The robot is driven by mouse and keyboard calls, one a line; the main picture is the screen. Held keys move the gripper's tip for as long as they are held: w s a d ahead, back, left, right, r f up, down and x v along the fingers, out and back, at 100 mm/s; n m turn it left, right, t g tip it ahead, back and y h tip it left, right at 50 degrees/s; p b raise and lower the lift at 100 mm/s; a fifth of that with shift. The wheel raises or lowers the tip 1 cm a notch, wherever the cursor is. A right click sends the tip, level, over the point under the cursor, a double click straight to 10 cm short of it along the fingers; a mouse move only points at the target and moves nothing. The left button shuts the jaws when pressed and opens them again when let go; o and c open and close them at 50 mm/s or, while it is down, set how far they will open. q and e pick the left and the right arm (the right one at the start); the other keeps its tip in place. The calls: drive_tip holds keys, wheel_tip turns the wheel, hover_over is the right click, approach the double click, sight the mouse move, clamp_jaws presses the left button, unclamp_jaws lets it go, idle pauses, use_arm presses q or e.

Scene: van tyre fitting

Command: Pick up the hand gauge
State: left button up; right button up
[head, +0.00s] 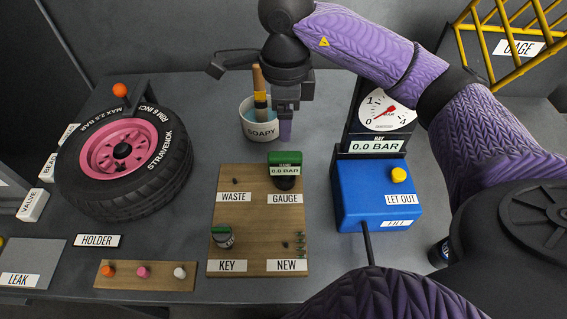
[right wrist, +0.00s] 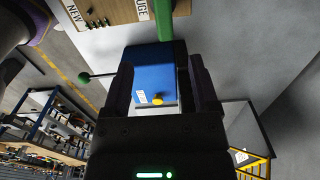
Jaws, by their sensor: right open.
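The hand gauge (head: 285,170) stands on the wooden board, above the GAUGE label. It has a green top, a dark lower part and a display reading 0.0 BAR. In the right wrist view a green part, seemingly the gauge (right wrist: 164,18), shows at the top edge, beyond the fingertips. My right gripper (head: 286,124) points down just behind the gauge in the head view, apart from it. It is open and empty, with both fingers (right wrist: 163,62) spread in the right wrist view. My left gripper is not in view.
The SOAPY pot (head: 261,130) with a brush stands close behind and left of my right gripper. The blue inflator box (head: 376,205) with a dial stands right of the board (head: 257,207). A tyre (head: 125,160) with a pink rim lies at left. A green-topped item (head: 222,236) stands by KEY.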

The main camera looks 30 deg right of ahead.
drive_tip(key=b, duration=0.2)
hover_over(285, 164)
drive_tip(key=f, duration=0.5)
drive_tip(key=shift+w+d, duration=0.15)
drive_tip(key=shift+w, duration=0.2)
drive_tip(key=f, duration=0.4)
drive_tip(key=f+b, duration=0.1)
drive_tip(key=f, duration=0.4)
drive_tip(key=shift+w+d, duration=0.15)
drive_tip(key=shift+d, duration=0.05)
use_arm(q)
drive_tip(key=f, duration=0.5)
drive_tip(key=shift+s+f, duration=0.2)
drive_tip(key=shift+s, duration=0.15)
use_arm(e)
clamp_jaws()
